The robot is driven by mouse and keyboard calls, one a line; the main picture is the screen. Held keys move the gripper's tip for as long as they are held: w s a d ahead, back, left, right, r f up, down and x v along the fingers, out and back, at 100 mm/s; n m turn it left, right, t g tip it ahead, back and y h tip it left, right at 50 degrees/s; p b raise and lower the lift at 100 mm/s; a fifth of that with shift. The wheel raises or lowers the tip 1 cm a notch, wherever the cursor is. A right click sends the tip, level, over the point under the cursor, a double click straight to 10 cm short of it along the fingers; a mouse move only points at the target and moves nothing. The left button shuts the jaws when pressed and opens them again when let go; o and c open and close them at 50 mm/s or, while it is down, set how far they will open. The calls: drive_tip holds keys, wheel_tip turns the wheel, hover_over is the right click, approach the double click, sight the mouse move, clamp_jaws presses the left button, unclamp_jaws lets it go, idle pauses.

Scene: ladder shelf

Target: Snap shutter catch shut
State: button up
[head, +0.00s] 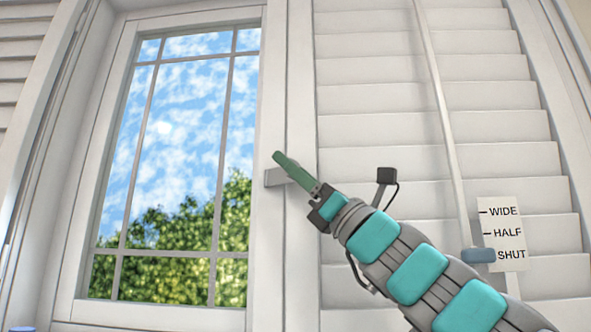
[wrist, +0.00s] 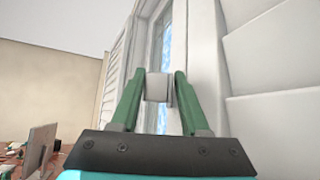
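The shutter catch (head: 272,178) is a small pale grey block on the upright frame between the window and the slatted shutter panel. In the wrist view, a pale block that looks like the catch (wrist: 158,88) lies between my fingertips. My gripper (head: 279,158) has green fingers and reaches up-left, overlapping part of the catch in the head view. In the wrist view, my gripper (wrist: 159,73) has its fingers parted, one on each side of the block. I cannot tell whether either finger touches it.
The slatted shutter panel (head: 370,131) is at the right. Its blue-grey tab (head: 478,255) sits beside SHUT on the label (head: 507,234). The paned window (head: 185,120) is at the left. A monitor (wrist: 38,145) stands at lower left in the wrist view.

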drive_tip(key=shift+o, duration=1.3)
drive_tip(key=shift+w, duration=0.1)
drive_tip(key=shift+d, duration=0.1)
drive_tip(key=b+v, duration=0.1)
drive_tip(key=v, duration=0.6)
drive_tip(key=shift+d+f+b, duration=0.2)
drive_tip(key=shift+f+b, duration=0.1)
drive_tip(key=shift+f, duration=0.05)
drive_tip(key=shift+c, duration=0.4)
